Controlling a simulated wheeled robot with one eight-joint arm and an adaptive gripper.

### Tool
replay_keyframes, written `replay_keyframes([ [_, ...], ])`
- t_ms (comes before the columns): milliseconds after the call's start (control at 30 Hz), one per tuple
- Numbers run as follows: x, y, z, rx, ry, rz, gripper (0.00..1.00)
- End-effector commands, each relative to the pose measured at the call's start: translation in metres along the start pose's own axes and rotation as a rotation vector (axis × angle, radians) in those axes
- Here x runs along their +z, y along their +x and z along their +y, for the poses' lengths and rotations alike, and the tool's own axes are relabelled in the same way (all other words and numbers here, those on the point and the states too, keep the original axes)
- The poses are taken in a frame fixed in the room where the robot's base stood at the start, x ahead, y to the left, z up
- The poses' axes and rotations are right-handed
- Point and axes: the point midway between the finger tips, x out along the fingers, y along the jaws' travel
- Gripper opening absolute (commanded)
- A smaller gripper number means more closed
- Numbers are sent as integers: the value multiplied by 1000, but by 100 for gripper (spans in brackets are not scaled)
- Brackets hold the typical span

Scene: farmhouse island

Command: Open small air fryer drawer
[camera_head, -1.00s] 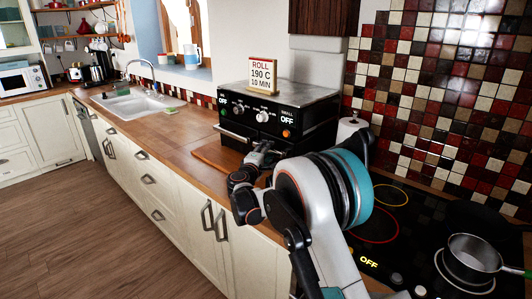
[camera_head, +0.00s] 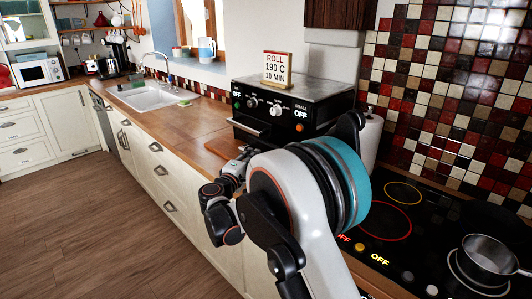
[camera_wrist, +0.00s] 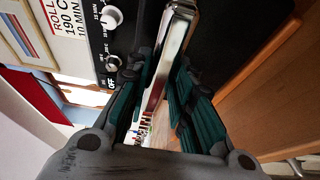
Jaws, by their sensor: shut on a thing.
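In the wrist view my gripper (camera_wrist: 168,100) is shut around a shiny metal handle bar (camera_wrist: 172,50), with dark teal pads on both sides. Knobs and an OFF label on the fryer (camera_wrist: 92,40) show beside it. My arm hides the fryer's lower right front, so I cannot tell how far any drawer is out.
A ROLL 190 C 10 MIN sign (camera_head: 277,68) stands on the fryer. The black cooktop (camera_head: 400,225) with a steel pot (camera_head: 488,258) is at right. A wooden board (camera_head: 224,146) lies before the fryer. The sink (camera_head: 150,94) and clear counter are at left.

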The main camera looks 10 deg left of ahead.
Motion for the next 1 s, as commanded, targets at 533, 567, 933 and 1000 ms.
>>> replay_keyframes([
  [533,-21,-51,-1,-2,1,0,0],
  [567,-21,-51,-1,-2,1,-1,0],
  [933,-21,-50,-1,-1,1,-1,42],
  [1000,-21,-50,-1,-1,1,-1,42],
])
